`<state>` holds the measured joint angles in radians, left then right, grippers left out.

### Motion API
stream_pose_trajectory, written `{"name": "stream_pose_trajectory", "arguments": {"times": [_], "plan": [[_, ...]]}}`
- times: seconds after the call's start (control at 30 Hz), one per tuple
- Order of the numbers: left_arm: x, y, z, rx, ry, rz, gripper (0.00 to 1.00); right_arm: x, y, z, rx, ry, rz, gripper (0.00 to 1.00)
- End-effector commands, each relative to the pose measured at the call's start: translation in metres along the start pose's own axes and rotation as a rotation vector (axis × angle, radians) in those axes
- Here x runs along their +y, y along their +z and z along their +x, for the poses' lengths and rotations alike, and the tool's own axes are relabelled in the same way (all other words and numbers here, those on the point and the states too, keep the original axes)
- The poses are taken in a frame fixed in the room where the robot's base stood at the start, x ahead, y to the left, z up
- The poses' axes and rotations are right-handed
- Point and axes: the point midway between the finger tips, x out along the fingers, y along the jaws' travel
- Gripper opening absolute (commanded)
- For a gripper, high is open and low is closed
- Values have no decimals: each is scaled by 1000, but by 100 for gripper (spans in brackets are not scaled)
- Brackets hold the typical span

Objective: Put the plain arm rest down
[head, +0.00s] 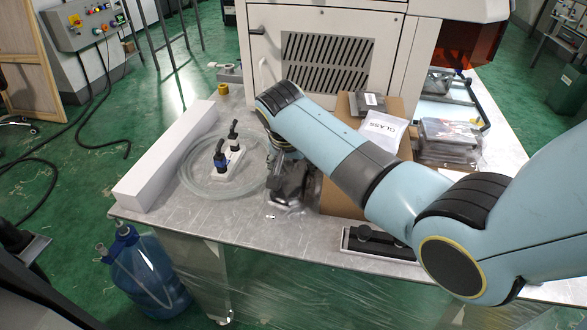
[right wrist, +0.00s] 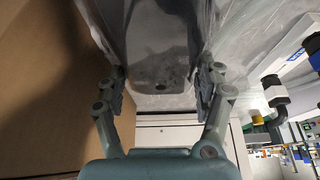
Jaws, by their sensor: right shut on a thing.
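My right gripper (head: 286,172) reaches down at the middle of the table, between the coiled hose and the cardboard box. In the right wrist view its two fingers (right wrist: 162,78) are closed on both sides of a dark grey part in clear plastic wrap, the plain arm rest (right wrist: 160,38). In the head view the wrapped arm rest (head: 290,190) is low by the tabletop, partly hidden by my gripper and arm. I cannot tell whether it touches the table. My left gripper is not in view.
The cardboard box (head: 340,195) is close at the right, with a bag marked GLASS (head: 382,130) on it. A clear coiled hose (head: 195,180) and white block (head: 165,160) lie left. Wrapped dark parts (head: 450,135) are stacked at right.

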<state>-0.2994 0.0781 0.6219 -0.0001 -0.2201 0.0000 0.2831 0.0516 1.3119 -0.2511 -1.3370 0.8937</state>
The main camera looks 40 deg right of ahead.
Motion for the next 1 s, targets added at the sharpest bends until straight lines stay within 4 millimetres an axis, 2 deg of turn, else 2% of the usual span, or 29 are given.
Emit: {"name": "stream_pose_trajectory", "arguments": {"times": [0.1, 0.43, 0.47, 0.63, 0.9, 1.0], "plan": [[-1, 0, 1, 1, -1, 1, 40, -1, 4, 10, 2, -2, 0, 27], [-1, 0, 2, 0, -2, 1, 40, -1, 5, 12, 1, -2, 0, 27], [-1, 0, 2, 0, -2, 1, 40, 0, 5, 13, 0, -1, 0, 71], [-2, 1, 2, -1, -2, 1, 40, 0, 5, 12, 0, -2, 0, 94], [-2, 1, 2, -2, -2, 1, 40, 0, 5, 12, 1, -2, 0, 94], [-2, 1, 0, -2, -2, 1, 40, -1, 4, 5, 1, -3, 0, 94]]}}
